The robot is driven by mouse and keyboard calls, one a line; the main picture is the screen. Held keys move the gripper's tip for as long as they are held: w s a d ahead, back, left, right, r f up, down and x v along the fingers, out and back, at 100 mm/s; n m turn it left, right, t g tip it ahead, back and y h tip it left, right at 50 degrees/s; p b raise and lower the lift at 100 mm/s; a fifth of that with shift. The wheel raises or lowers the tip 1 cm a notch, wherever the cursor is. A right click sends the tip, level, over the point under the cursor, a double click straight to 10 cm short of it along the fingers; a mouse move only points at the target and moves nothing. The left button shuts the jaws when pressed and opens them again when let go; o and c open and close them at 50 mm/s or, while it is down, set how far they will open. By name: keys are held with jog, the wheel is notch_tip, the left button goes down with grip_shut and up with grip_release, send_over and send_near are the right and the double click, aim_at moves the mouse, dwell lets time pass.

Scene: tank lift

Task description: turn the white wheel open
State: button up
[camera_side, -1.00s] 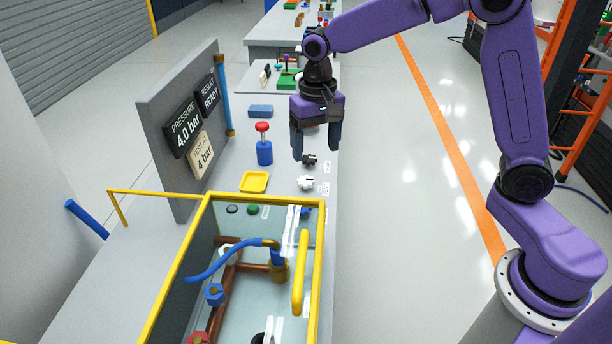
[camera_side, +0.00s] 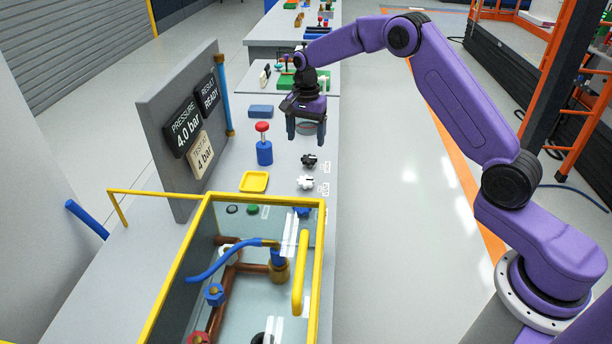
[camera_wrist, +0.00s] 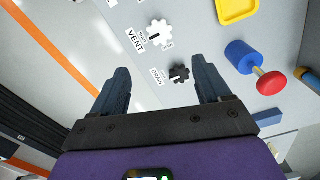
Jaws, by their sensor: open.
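The white wheel (camera_side: 306,182) is a small lobed handwheel on the grey bench top, near its right edge, just behind the glass tank. In the wrist view the white wheel (camera_wrist: 159,33) lies beyond my fingertips, beside a label reading VENT. A black wheel (camera_side: 309,160) sits just behind it in the side view. In the wrist view the black wheel (camera_wrist: 180,74), beside a label reading DRAIN, appears between my fingers. My gripper (camera_side: 306,138) is open, empty and pointing down, farther back than both wheels. Its two dark fingers also show in the wrist view (camera_wrist: 162,72).
A blue cylinder with a red knob (camera_side: 264,148) and a yellow tray (camera_side: 254,181) stand left of the wheels. The yellow-framed glass tank (camera_side: 322,240) is in front. A grey panel (camera_side: 160,110) with a 4.0 bar display stands at the left.

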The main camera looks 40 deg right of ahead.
aim_at(306, 179)
notch_tip(306, 179, down, 14)
jog(key=shift+f, duration=0.15)
dwell(0.3)
jog(key=c, duration=1)
